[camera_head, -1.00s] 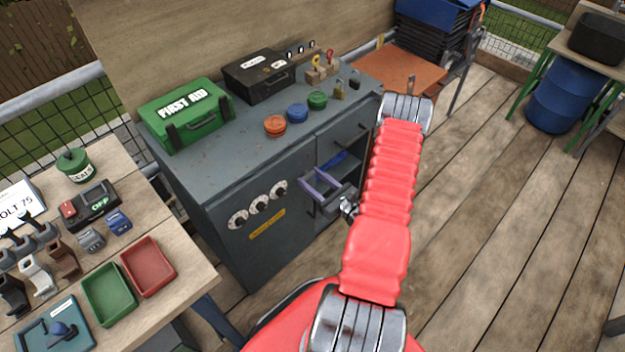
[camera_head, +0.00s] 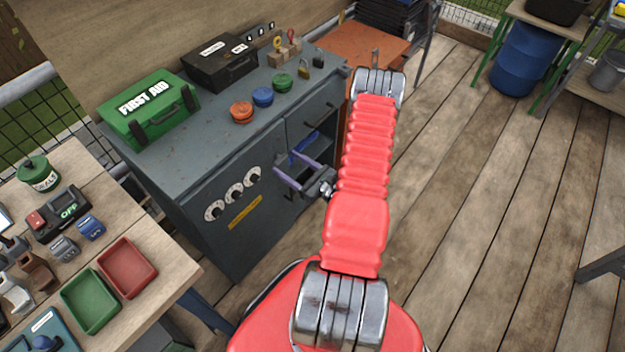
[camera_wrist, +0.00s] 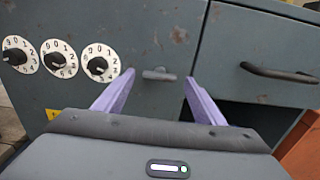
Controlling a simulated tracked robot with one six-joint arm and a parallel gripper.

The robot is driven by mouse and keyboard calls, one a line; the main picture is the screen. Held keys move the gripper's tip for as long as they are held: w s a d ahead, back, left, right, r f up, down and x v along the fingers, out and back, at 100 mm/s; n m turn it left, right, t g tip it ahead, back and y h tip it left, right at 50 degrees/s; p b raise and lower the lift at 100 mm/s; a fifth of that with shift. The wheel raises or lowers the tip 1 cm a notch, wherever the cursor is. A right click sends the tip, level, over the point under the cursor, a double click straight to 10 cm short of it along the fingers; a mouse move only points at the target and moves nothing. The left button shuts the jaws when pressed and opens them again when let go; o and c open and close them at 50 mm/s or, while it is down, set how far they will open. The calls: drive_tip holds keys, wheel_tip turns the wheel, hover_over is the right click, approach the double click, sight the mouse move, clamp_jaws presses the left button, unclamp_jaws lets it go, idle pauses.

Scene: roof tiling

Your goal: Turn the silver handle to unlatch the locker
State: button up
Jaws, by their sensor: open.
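The locker (camera_head: 215,250) is a grey metal cabinet with three numbered dials on its front. In the wrist view its front (camera_wrist: 150,30) fills the upper part. A small silver handle (camera_wrist: 160,75) sits on the door to the right of the dials, lying roughly level. My gripper (camera_wrist: 148,95) is open, with one purple finger on each side of the handle's position in the picture; I cannot tell how far off the handle is. In the head view my gripper (camera_head: 293,165) is in front of the locker, and the handle cannot be made out there.
A dark drawer pull (camera_wrist: 280,73) and an open compartment are at the right of the locker. A green first aid box (camera_head: 150,112), a black case (camera_head: 220,62) and coloured pots stand on top. A wooden bench (camera_head: 165,235) with trays is at the left.

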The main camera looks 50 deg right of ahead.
drive_tip(key=s, duration=1.2)
drive_tip(key=shift+d, duration=0.1)
idle(0.4)
drive_tip(key=shift+f, duration=0.15)
